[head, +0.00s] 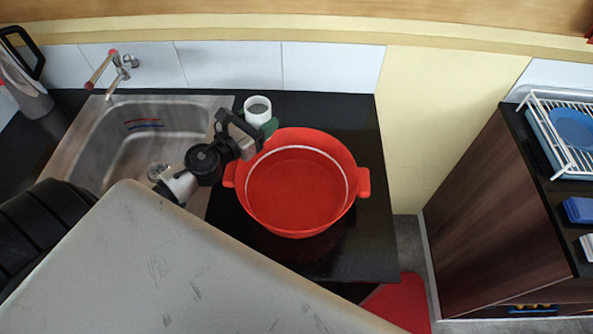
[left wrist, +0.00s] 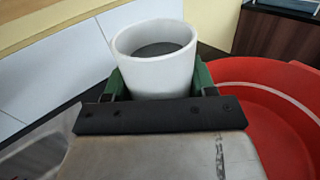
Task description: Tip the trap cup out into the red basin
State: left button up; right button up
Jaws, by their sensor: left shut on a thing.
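The trap cup is a white round cup (head: 258,104) with grey inside, at the back left of the red basin. It stands upright, mouth up, and its near wall shows large in the left wrist view (left wrist: 157,76). My left gripper (head: 262,123) is shut on it, with a green finger on each side (left wrist: 158,88). The red basin (head: 318,221) is wide and round, with two side handles, on the black counter; its inside looks empty. In the left wrist view it lies right of the cup (left wrist: 285,82). My right gripper is not in view.
A steel sink (head: 180,117) with a tap (head: 119,72) lies left of the basin. A tiled wall (head: 230,64) runs behind. The black counter (head: 345,115) is clear behind and right of the basin. A dish rack (head: 560,135) stands on a brown cabinet (head: 500,205) at right.

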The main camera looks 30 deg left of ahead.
pick_arm(q)
jog(key=shift+s+d+r+m, duration=0.1)
jog(key=shift+d+r+m, duration=0.15)
jog(key=shift+m, duration=0.25)
jog(key=shift+s+d+f+m+b, duration=0.1)
jog(key=shift+d+f+m+b, duration=0.3)
jog(key=shift+m+b, duration=0.25)
jog(key=shift+d+f+m+t, duration=0.1)
jog(key=shift+d+m+t, duration=0.15)
jog(key=shift+m, duration=0.3)
jog(key=shift+s+r+m, duration=0.1)
jog(key=shift+r+m, duration=0.2)
jog(key=shift+s+d+m, duration=0.1)
jog(key=shift+d+m, duration=0.15)
jog(key=shift+m, duration=0.05)
jog(key=shift+d+r+h, duration=0.1)
jog(key=shift+r+h, duration=0.05)
jog(key=shift+h, duration=0.15)
jog(key=shift+s+d+m, duration=0.1)
jog(key=shift+d+m, duration=0.1)
jog(key=shift+m, duration=0.3)
jog(key=shift+s+d+f+m+t+b, duration=0.1)
jog(key=shift+d+f+m+t+b, duration=0.25)
jog(key=shift+m, duration=0.35)
jog(key=shift+r+m, duration=0.1)
jog(key=shift+m, duration=0.2)
